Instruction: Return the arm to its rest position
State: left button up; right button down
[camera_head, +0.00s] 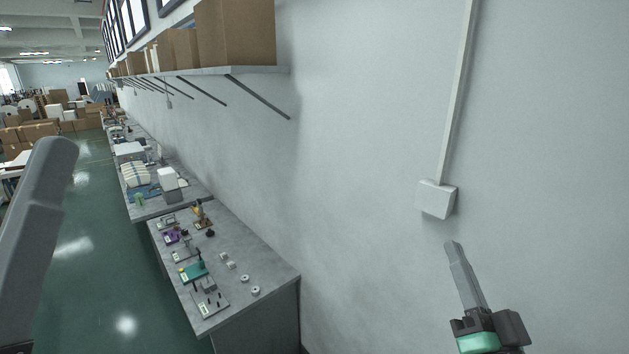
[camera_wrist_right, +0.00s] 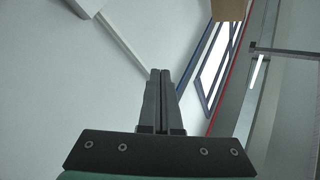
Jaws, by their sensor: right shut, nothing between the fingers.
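My right gripper (camera_head: 456,248) is at the lower right of the head view, raised in front of the pale wall and away from the workbench. In the right wrist view my right gripper (camera_wrist_right: 161,73) has its two dark fingers together, with nothing between them. A grey arm link of mine fills the left edge of the head view. My left gripper is not in view.
A grey workbench (camera_head: 254,268) with small fixtures and parts stands along the wall (camera_head: 360,150). Cardboard boxes (camera_head: 236,33) sit on a wall shelf (camera_head: 215,72) above. A white junction box (camera_head: 437,199) with conduit is on the wall close to my right gripper.

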jog(key=s+a+r+n+t+y, duration=0.1)
jog(key=s+a+r+n+t, duration=0.1)
jog(key=s+r, duration=0.6)
jog(key=s+a+r+n+t+y, duration=0.1)
jog(key=s+a+r+n+t, duration=0.1)
jog(key=s+r+n, duration=0.3)
jog(key=s+r, duration=0.3)
jog(key=r, duration=0.4)
jog(key=shift+s+r+t, duration=0.2)
jog(key=shift+r+t, duration=0.1)
jog(key=shift+t, duration=0.1)
